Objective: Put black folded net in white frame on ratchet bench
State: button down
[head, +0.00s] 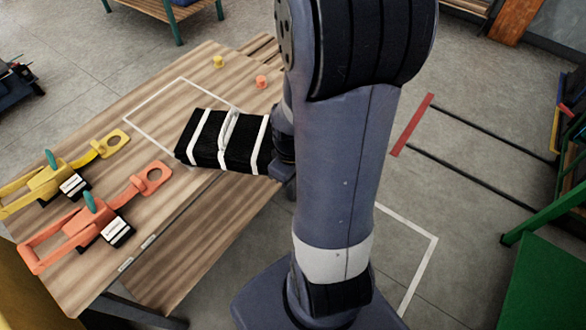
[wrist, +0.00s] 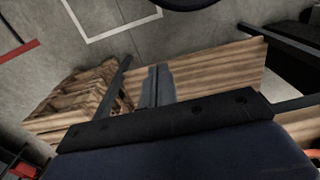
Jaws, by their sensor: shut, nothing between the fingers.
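The black folded net (head: 205,153), a block with several white straps, is at the ratchet bench (head: 95,130) in the head view. It covers the near right part of the white frame (head: 150,99) marked on the bench top, and its right end overlaps the bench's near edge in the picture. I cannot tell whether it lies fully flat. My gripper is mostly hidden behind my arm in the head view, close to the net's right end. In the wrist view my gripper (wrist: 155,84) has its fingers together and empty. The net does not show there.
Yellow (head: 47,187) and orange (head: 88,221) ratchet straps lie at the bench's left. Small yellow (head: 218,61) and orange (head: 262,82) pegs stand at the back. A green stand (head: 540,285) is at lower right.

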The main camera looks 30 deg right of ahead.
jog(key=shift+w+a+r, duration=0.1)
jog(key=shift+w+a, duration=0.2)
jog(key=shift+w, duration=0.6)
jog(key=shift+w+a+r, duration=0.1)
jog(key=shift+w+a, duration=0.2)
jog(key=shift+w, duration=0.6)
